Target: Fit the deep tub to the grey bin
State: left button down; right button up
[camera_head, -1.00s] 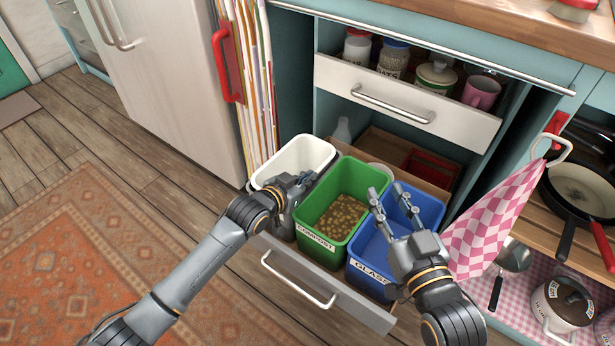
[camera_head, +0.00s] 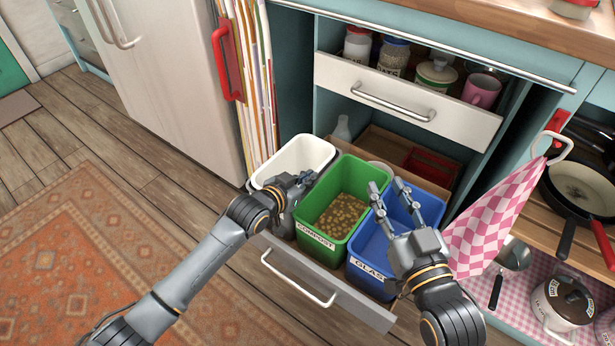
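A white tub (camera_head: 300,150) sits at the left of the pulled-out drawer. A grey bin wall (camera_head: 284,226) shows below it at the front; how far the tub sits inside is hidden by my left gripper (camera_head: 308,179). That gripper is at the tub's front right rim, its fingers close to the rim; I cannot tell whether they are shut on it. My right gripper (camera_head: 388,190) is above the blue bin labelled GLASS (camera_head: 368,270), its fingers spread apart and nothing between them.
A green COMPOST bin (camera_head: 318,242) with brown scraps stands between the white tub and the blue bin. The drawer front (camera_head: 330,285) has a metal handle. A checked pink cloth (camera_head: 490,225) hangs at the right. A jar drawer (camera_head: 405,100) juts out above.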

pick_arm(q)
jog(key=c, duration=2)
grip_release()
jog(key=shift+f, duration=0.15)
jog(key=shift+c, duration=0.2)
jog(key=o, duration=0.6)
jog(key=shift+f, duration=0.1)
jog(key=shift+r, duration=0.3)
notch_tip(320, 180, up, 8)
jog(key=p, duration=0.4)
jog(key=shift+r+p, duration=2.8)
jog(key=shift+p, duration=0.2)
